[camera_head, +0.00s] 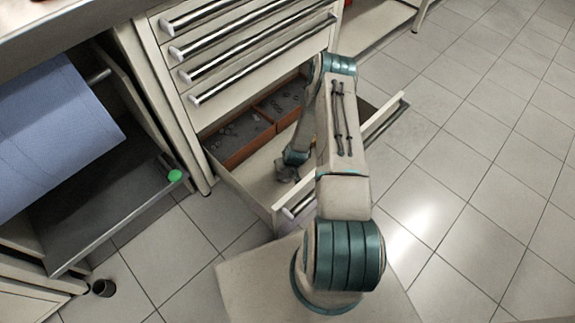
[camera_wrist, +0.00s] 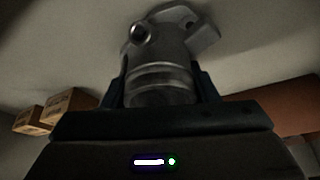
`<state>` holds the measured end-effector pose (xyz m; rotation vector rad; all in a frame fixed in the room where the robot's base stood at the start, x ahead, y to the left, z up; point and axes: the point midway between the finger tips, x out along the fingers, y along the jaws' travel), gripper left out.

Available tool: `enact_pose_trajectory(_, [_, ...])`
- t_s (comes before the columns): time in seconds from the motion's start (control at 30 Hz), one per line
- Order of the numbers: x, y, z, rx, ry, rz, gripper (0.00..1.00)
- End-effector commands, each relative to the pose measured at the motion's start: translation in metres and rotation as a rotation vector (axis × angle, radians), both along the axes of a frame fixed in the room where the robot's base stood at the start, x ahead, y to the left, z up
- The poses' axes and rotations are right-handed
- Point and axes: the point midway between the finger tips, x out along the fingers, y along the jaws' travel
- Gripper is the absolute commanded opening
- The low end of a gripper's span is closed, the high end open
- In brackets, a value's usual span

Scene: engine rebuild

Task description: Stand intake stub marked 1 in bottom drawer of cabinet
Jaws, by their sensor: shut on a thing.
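The bottom drawer (camera_head: 259,173) of the cabinet (camera_head: 166,62) is pulled out, and its bare front part shows beside my arm. My gripper (camera_head: 290,168) points down over or inside this drawer. The wrist view shows my gripper (camera_wrist: 160,90) shut on a grey metal intake stub (camera_wrist: 163,65), with one finger on each side. The stub has a round body, a flange at the far end and a dark round hole or boss on its side. It shows small and grey in the head view (camera_head: 285,174). I cannot see a mark 1, or tell whether the stub touches the drawer floor.
Red-brown bins (camera_head: 241,140) with small dark parts fill the back of the drawer. Cardboard boxes (camera_wrist: 70,104) show at left in the wrist view. A shelf with a blue roll (camera_head: 55,130) stands left of the cabinet. Tiled floor at right is clear.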

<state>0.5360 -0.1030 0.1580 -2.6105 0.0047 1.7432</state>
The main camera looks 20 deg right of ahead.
Motion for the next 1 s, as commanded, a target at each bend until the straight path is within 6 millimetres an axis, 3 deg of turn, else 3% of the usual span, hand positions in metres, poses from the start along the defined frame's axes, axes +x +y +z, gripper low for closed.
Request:
enact_pose_trajectory(0.03, [0.0, 0.0, -0.003, 0.0, 0.0, 0.001, 0.21])
enact_pose_trajectory(0.07, [0.0, 0.0, -0.003, 0.0, 0.0, 0.001, 0.56])
enact_pose_trajectory(0.13, [0.0, 0.0, -0.002, 0.0, 0.0, 0.0, 0.75])
enact_pose_trajectory(0.5, [0.0, 0.0, 0.003, 0.0, 0.0, 0.0, 0.75])
enact_pose_trajectory(0.8, [-0.019, 0.0, 0.051, 0.0, 0.001, 0.001, 0.75])
enact_pose_trajectory(1.0, [-0.027, 0.0, 0.07, 0.0, 0.001, 0.001, 0.75])
